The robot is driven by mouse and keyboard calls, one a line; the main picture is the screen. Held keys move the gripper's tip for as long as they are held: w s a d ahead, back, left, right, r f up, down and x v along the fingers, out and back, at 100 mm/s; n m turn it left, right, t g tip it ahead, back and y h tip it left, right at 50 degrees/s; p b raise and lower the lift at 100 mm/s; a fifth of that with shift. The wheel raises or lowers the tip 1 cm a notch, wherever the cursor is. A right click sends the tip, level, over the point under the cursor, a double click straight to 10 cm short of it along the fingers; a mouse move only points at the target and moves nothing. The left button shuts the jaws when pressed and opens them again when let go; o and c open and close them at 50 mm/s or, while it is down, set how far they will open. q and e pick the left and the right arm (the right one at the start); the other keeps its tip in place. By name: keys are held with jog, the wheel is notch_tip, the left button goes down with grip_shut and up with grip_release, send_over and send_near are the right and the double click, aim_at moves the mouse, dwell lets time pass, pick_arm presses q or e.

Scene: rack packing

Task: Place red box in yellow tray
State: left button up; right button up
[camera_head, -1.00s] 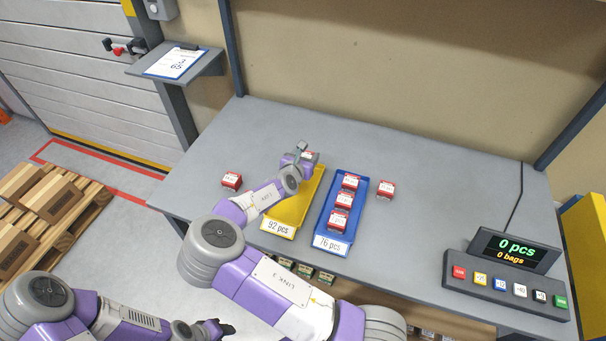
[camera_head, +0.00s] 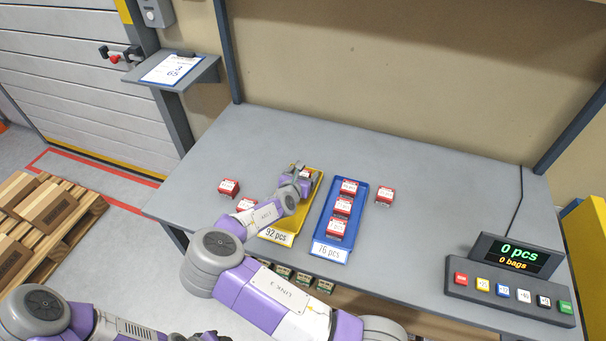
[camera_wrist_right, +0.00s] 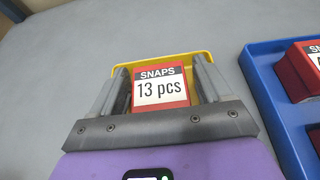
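Two other red boxes stand left of the tray, one farther off (camera_head: 228,187) and one beside my arm (camera_head: 245,204). My left gripper (camera_head: 207,337) only just shows at the bottom edge.
A blue tray (camera_head: 329,251) with several red boxes lies close to the right of the yellow tray. Another red box (camera_head: 384,195) stands right of it. A counter display with buttons (camera_head: 513,262) stands at the front right. The table's back is clear.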

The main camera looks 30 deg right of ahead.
jog(key=shift+r, duration=0.15)
jog(key=shift+a+r, duration=0.15)
jog(key=shift+a, duration=0.05)
jog(key=p+v, duration=0.2)
jog(key=v, duration=0.9)
jog(key=shift+s+a+r, duration=0.1)
jog(key=shift+s+a, duration=0.05)
jog(key=shift+s, duration=0.15)
